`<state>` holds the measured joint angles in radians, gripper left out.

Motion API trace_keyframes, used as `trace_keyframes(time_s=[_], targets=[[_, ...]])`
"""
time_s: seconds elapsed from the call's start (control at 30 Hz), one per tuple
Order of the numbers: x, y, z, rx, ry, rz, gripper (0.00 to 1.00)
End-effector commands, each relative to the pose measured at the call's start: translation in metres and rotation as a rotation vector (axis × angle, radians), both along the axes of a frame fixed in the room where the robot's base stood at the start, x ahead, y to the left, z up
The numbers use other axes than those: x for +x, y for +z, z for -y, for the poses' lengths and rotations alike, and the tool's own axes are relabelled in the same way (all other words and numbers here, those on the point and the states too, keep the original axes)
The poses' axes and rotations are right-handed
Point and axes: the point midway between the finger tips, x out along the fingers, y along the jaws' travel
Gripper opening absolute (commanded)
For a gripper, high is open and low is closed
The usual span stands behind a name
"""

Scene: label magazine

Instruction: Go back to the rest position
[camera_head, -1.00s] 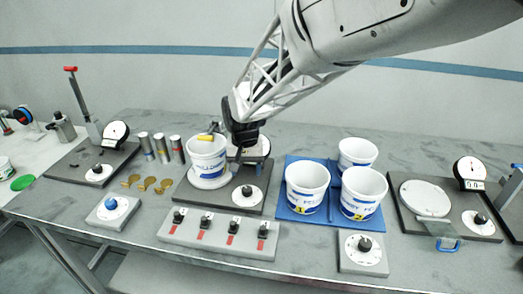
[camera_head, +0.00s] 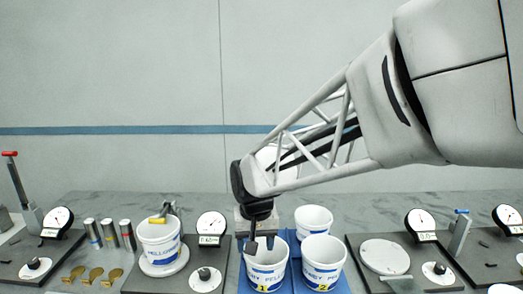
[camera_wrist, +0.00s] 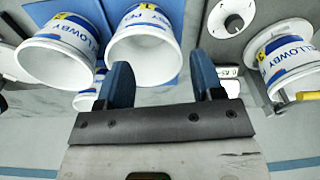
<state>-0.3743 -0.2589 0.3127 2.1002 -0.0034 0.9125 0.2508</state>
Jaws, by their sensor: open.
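My gripper (camera_head: 262,243) hangs over the back edge of the front-left white bucket on the blue mat in the head view. In the wrist view its two dark fingers (camera_wrist: 164,84) are apart with nothing between them. That bucket (camera_head: 265,272) bears a yellow "1" and stands upright and empty. I cannot tell whether a finger touches it. My arm reaches in from the upper right.
Two more white buckets, one marked "2" (camera_head: 322,265) and one behind (camera_head: 313,218), share the blue mat (camera_head: 299,282). Another bucket (camera_head: 158,240) stands on a round plate at left, beside a dial gauge (camera_head: 211,225). Metal cylinders (camera_head: 109,233) and a right-hand plate (camera_head: 385,257) flank them.

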Motion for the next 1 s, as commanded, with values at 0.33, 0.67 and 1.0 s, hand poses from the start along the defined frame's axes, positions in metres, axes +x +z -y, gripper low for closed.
trace_keyframes(time_s=[0.33, 0.67, 1.0], targets=[[-0.067, 0.032, 0.095, 0.007, -0.058, 0.06, 0.61], [-0.141, 0.041, 0.162, 0.001, -0.108, 0.116, 0.61], [-0.201, 0.036, 0.198, -0.011, -0.143, 0.155, 0.61]])
